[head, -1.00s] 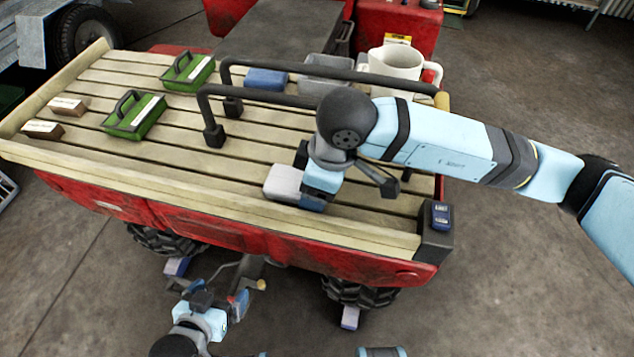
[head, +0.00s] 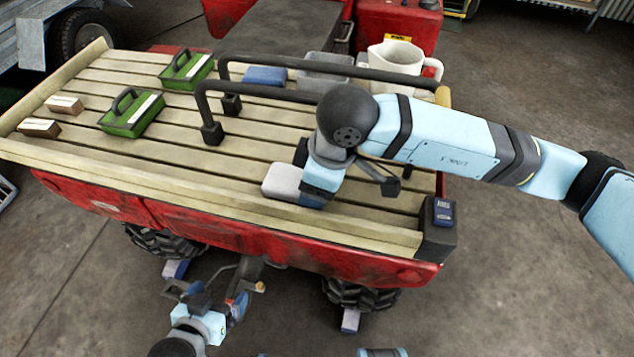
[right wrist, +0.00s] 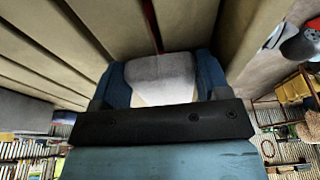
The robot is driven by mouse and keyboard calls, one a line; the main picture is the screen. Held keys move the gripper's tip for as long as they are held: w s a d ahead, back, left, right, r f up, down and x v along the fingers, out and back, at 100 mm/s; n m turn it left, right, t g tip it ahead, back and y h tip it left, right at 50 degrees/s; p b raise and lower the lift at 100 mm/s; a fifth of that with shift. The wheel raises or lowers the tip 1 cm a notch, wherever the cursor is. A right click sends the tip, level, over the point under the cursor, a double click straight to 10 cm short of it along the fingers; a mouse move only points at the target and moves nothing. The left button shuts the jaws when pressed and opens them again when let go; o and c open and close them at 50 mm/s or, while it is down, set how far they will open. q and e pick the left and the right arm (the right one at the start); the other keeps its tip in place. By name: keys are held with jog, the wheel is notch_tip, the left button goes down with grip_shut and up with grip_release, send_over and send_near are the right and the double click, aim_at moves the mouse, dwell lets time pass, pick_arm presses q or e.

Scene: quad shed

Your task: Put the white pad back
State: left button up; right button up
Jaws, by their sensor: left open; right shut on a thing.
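The white pad (head: 283,179), a pale grey-white block, is at the front edge of the slatted cargo bed (head: 200,165). My right gripper (head: 309,190) is shut on it, reaching down from the right. In the right wrist view the pad (right wrist: 160,78) sits between the two blue fingers (right wrist: 162,88), close over the slats. Whether it touches the slats cannot be told. My left gripper (head: 207,292) is open and empty, low in front of the red vehicle's side and away from the pad.
Black rails (head: 290,68) stand on the bed behind the pad. Green caddies (head: 131,116) and brown blocks (head: 40,128) are at left. The slats left of the pad are clear.

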jog(key=shift+s+d+f, duration=0.1)
jog(key=shift+s+f, duration=0.1)
jog(key=shift+f, duration=0.55)
jog(key=o, duration=1)
jog(key=shift+w+f, duration=0.1)
jog(key=shift+c, duration=0.2)
jog(key=v, duration=1.5)
jog(key=shift+w+r+p, duration=0.25)
jog(key=shift+w+p, duration=0.1)
jog(key=shift+p, duration=0.05)
